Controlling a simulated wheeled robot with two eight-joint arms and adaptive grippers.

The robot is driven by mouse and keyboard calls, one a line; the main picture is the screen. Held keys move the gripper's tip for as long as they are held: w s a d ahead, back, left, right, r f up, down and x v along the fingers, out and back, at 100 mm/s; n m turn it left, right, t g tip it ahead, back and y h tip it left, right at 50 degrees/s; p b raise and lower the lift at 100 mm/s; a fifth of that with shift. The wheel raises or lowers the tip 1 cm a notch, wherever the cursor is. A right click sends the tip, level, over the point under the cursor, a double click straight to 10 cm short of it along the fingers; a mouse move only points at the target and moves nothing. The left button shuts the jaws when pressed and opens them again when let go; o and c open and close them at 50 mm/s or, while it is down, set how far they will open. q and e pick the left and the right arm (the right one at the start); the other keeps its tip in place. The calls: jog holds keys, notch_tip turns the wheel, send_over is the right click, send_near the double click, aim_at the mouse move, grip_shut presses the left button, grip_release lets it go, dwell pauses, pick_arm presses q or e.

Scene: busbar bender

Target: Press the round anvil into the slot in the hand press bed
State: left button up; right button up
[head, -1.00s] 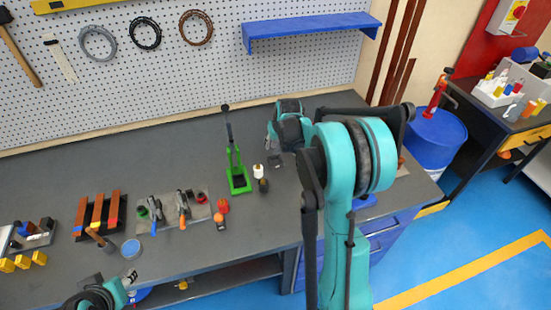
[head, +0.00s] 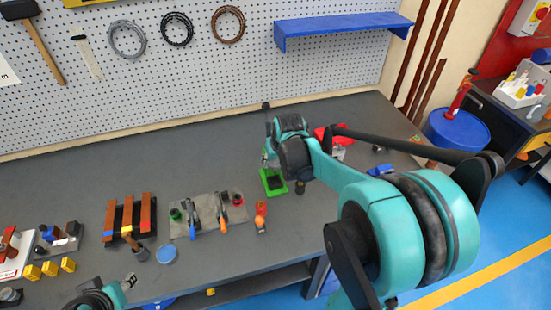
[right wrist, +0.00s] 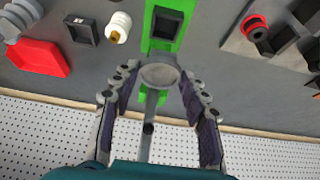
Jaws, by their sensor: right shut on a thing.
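The green hand press (head: 273,182) stands on the grey bench, with its upper part hidden behind my right arm in the head view. In the right wrist view its bed (right wrist: 165,22) shows a dark rectangular slot. My right gripper (right wrist: 158,82) is shut on a round grey disc, the round anvil (right wrist: 159,75). The anvil appears in front of the press, overlapping the near end of the bed in that view; its height above the bed cannot be told. My left gripper (head: 130,281) is low at the left, too small to read its fingers.
Beside the bed are a white ribbed piece (right wrist: 118,27), a dark square frame (right wrist: 82,30) and a red tray (right wrist: 40,57). A mat with tools (head: 207,222) and copper bars (head: 129,216) lie left of the press. The bench behind them is clear.

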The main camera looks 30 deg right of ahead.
jog(key=shift+s, duration=0.1)
jog(key=shift+f, duration=0.35)
jog(key=shift+f+b, duration=2.15)
jog(key=shift+f, duration=0.45)
jog(key=shift+f+b, duration=1.1)
jog(key=shift+f, duration=0.45)
jog(key=o, duration=1.5)
jog(key=v, duration=1.2)
